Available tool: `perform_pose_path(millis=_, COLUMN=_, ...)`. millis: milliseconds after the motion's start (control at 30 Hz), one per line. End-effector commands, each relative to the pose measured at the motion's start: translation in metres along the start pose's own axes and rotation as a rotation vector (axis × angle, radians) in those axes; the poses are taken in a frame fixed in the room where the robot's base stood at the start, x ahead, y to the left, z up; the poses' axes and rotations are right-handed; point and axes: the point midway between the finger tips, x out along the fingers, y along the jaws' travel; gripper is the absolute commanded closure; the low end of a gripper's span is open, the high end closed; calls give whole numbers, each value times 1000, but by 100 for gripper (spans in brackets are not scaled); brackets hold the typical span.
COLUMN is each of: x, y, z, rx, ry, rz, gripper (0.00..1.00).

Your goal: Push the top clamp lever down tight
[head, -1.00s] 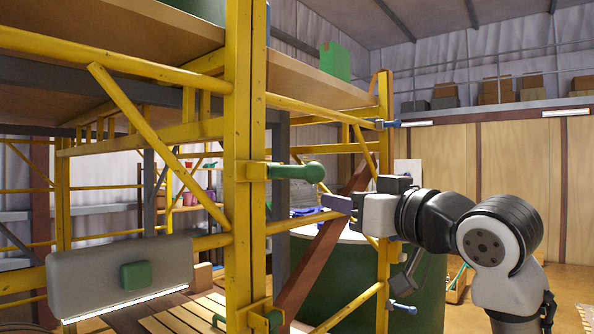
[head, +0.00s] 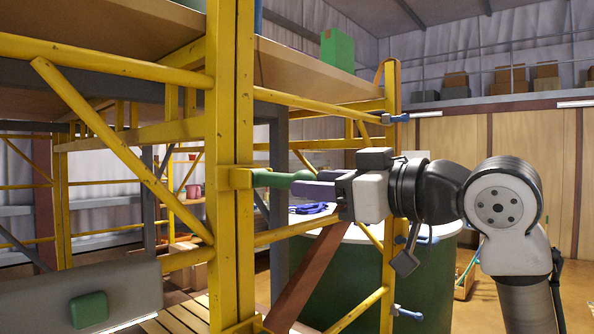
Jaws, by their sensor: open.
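The green clamp lever (head: 275,179) sticks out to the right, roughly level, from a yellow clamp block (head: 240,178) on the near yellow post. My gripper (head: 312,190) is at the lever's outer end, its fingers pointing left. A purple-grey finger overlaps the underside of the lever's knob in the picture. I cannot tell whether they touch. The gripper is open, seen side-on, and one finger hides the other.
A brown diagonal brace (head: 310,278) and a big green drum (head: 350,285) stand below and behind my gripper. A grey box lamp (head: 125,290) hangs at lower left.

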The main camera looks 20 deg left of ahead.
Motion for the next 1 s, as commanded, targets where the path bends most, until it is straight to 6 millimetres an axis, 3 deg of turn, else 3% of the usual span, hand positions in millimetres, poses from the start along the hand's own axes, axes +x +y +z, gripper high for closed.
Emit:
perform_pose_path(millis=100, x=22, y=0, z=-2, rx=0, ry=0, rz=-2, gripper=57)
perform_pose_path(millis=300, x=42, y=0, z=-1, rx=0, ry=0, rz=0, gripper=57)
perform_pose_path(millis=667, x=47, y=0, z=0, rx=0, ry=1, rz=0, gripper=57)
perform_pose_path(millis=1000, x=47, y=0, z=0, rx=0, ry=0, rz=0, gripper=100)
